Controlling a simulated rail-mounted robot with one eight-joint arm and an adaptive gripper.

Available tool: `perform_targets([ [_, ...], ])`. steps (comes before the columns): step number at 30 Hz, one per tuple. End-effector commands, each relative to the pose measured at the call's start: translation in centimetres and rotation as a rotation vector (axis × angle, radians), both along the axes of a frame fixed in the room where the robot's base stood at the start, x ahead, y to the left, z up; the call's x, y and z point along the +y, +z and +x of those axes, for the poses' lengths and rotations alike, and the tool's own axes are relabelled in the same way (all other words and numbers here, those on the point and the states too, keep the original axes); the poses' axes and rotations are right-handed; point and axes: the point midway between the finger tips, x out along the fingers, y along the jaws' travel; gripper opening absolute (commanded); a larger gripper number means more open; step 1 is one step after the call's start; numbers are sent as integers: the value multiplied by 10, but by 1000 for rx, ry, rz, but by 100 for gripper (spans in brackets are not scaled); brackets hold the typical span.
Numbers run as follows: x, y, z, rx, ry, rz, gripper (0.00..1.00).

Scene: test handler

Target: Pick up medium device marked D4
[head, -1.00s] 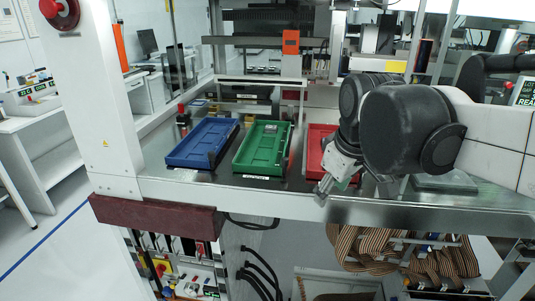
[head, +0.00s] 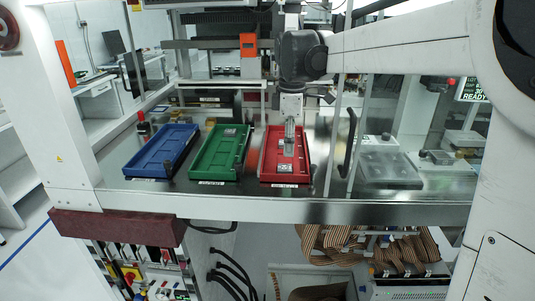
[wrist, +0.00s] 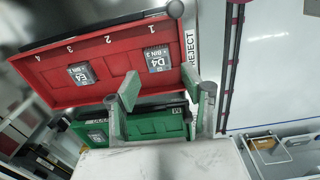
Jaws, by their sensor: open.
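The medium device marked D4 (wrist: 157,59) is a grey block with a dark label. It lies in the red tray (wrist: 50,88) near the end with the REJECT label. In the head view D4 (head: 285,168) is in the front part of the red tray (head: 267,170). A second grey device marked E4 (wrist: 81,75) lies farther along the same tray. My gripper (wrist: 160,80) is open and empty, its two fingers apart. D4 shows beyond the fingertips, between them in the picture. In the head view my gripper (head: 289,138) is over the red tray, pointing down.
The green tray (head: 206,165) is left of the red one and holds a grey device (head: 230,132). The blue tray (head: 148,162) is farther left. A dark upright handle (head: 349,142) and a clear-covered box (head: 387,168) stand to the right.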

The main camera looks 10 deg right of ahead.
Motion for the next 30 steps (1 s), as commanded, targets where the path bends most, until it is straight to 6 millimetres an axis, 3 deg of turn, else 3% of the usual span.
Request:
perform_targets([
  [11, 0, -20, 8, 17, 38, 0, 43],
  [24, 0, -73, 8, 16, 36, 1, 43],
  [30, 0, -77, 8, 17, 36, 0, 43],
])
